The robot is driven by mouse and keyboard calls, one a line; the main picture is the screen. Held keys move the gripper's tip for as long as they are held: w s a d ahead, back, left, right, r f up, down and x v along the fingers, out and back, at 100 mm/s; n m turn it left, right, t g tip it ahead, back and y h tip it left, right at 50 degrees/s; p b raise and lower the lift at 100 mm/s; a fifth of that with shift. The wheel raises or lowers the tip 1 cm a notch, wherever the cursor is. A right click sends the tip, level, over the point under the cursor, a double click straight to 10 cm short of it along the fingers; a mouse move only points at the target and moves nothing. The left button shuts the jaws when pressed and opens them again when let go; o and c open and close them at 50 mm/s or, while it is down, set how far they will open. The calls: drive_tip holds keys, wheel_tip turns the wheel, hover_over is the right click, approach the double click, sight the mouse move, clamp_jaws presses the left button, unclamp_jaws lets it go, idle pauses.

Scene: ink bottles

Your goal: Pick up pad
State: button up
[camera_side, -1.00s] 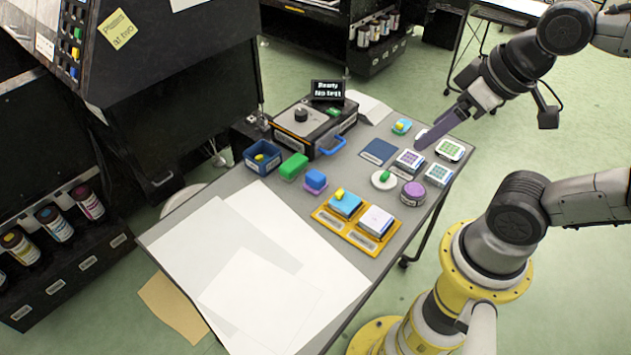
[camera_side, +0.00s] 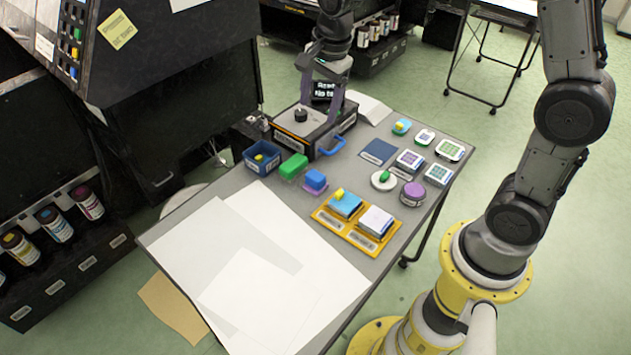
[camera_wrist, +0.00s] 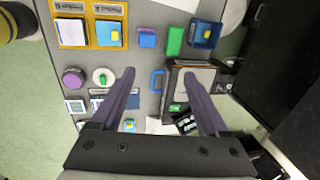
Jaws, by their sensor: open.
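Several pad-like things lie on the table, and I cannot tell which one is the pad. A light-blue square pad with a yellow knob (camera_side: 346,204) and a white-topped square pad (camera_side: 376,221) sit in a yellow tray (camera_side: 329,218). A green block (camera_side: 293,166) and a small blue-purple block (camera_side: 316,181) stand left of them. A flat navy square (camera_side: 379,151) lies farther back. My gripper (camera_side: 319,111) is open and empty, fingers pointing down above the black box machine. In the wrist view, its fingers (camera_wrist: 160,75) are wide apart, with the machine's blue handle (camera_wrist: 156,80) visible between them.
The black machine (camera_side: 290,127) and a blue bin (camera_side: 262,157) stand at the back left. A purple round jar (camera_side: 413,193), a white disc with a green knob (camera_side: 384,180) and several patterned blocks stand right. White paper sheets (camera_side: 270,290) cover the front.

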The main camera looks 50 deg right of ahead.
drive_tip(key=g, duration=0.1)
hover_over(315, 175)
wheel_tip(315, 175, down, 6)
drive_tip(key=shift+g, duration=0.6)
drive_tip(key=f, duration=1.1)
drive_tip(key=shift+d, duration=0.2)
drive_tip(key=shift+a+f, duration=0.15)
drive_tip(key=shift+f, duration=2.9)
clamp_jaws()
drive_tip(key=shift+r, duration=0.5)
wheel_tip(315, 175, up, 2)
drive_tip(key=shift+r, duration=0.1)
drive_tip(key=s+r, duration=1)
drive_tip(key=s, duration=0.4)
drive_tip(key=shift+a, duration=0.2)
